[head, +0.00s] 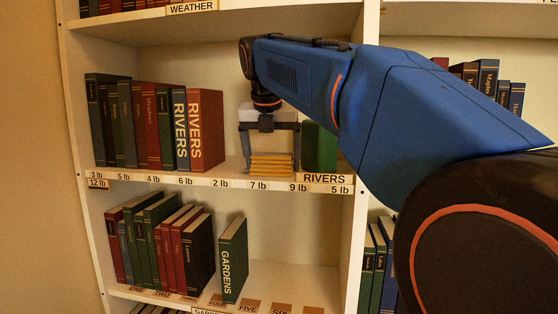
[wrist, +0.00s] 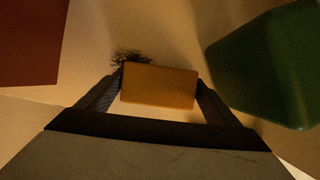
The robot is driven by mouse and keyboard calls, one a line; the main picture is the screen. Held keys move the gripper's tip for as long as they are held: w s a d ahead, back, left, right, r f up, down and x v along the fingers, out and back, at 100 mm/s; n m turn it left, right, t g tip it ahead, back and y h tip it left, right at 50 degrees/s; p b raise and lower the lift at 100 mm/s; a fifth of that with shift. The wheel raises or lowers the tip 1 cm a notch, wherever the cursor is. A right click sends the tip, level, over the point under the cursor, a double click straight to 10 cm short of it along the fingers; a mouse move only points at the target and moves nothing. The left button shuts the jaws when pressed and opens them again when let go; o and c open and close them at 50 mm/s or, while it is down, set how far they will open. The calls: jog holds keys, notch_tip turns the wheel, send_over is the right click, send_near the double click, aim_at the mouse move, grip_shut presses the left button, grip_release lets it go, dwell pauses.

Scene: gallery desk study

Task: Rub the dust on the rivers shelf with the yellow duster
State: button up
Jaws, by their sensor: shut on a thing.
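My gripper (head: 268,150) is shut on the yellow duster (head: 270,165), which is down at the surface of the rivers shelf (head: 232,173). In the wrist view the yellow duster (wrist: 160,86) sits between the two fingers of my gripper (wrist: 160,88). A dark patch of dust (wrist: 130,56) shows just beyond the duster's far left edge; any dust under the duster is hidden. The shelf's RIVERS label (head: 324,179) is on its front edge at the right.
A row of books ending in a red RIVERS book (head: 205,130) stands left of my gripper. A green object (head: 319,146) stands close on the right, and also shows in the wrist view (wrist: 270,65). The lower shelf holds books, including a green GARDENS book (head: 233,258).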

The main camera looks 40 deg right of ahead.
aim_at(241, 171)
jog(key=shift+w+a+f, duration=0.15)
jog(key=shift+w+a, duration=0.65)
jog(key=shift+w, duration=0.25)
jog(key=shift+w+a+f, duration=0.1)
jog(key=shift+w+a, duration=0.7)
jog(key=shift+w, duration=0.2)
jog(key=shift+w+a+r, duration=0.1)
jog(key=shift+w+a, duration=1)
jog(key=shift+w, duration=0.3)
jog(key=shift+w+d+r, duration=0.15)
jog(key=shift+w+d, duration=0.5)
jog(key=shift+d, duration=0.35)
jog(key=shift+s+d+f, duration=0.1)
jog(key=shift+s+d, duration=1)
jog(key=shift+s, duration=0.35)
jog(key=shift+s+d+f, duration=0.1)
jog(key=shift+s+d, duration=1.05)
jog(key=shift+s, duration=0.3)
jog(key=shift+s+d, duration=1.1)
jog(key=shift+s, duration=0.35)
